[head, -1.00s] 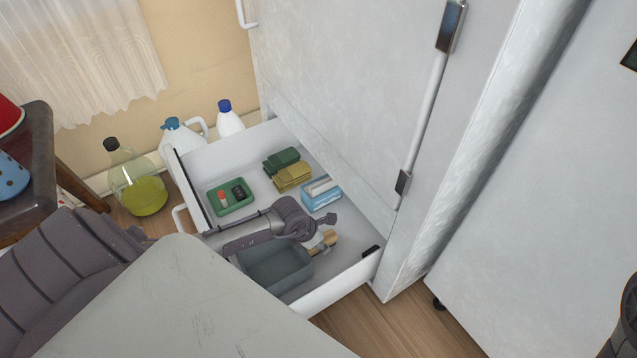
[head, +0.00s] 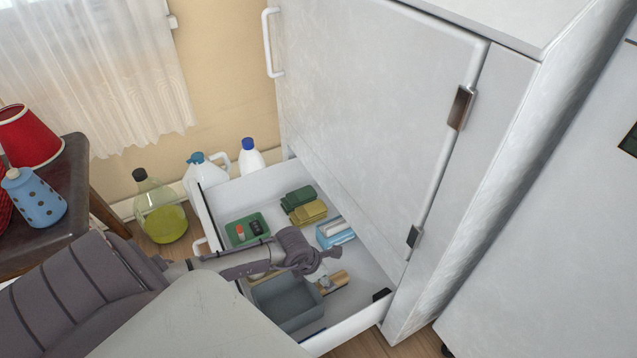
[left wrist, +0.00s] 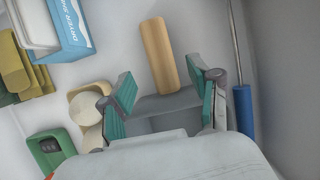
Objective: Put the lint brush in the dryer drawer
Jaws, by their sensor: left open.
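The dryer drawer (head: 365,318) is pulled open under the white dryer. A pale wooden piece, which looks like the lint brush (head: 332,282), lies inside it beside the grey bin (head: 290,303). In the left wrist view the wooden piece (left wrist: 158,55) lies just beyond my fingertips, apart from both. My left gripper (head: 325,262) reaches over the drawer from the left. Its teal-padded fingers (left wrist: 165,88) are spread and hold nothing. The gripper's fingers are hard to make out in the head view. My right gripper does not show.
The drawer also holds a green tray (head: 245,229), green and yellow sponges (head: 310,212), a blue dryer-sheet box (head: 335,233) and a blue-handled rod (left wrist: 243,108). A round wooden-topped item (left wrist: 90,102) sits by the left finger. Bottles (head: 162,222) stand left of the drawer.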

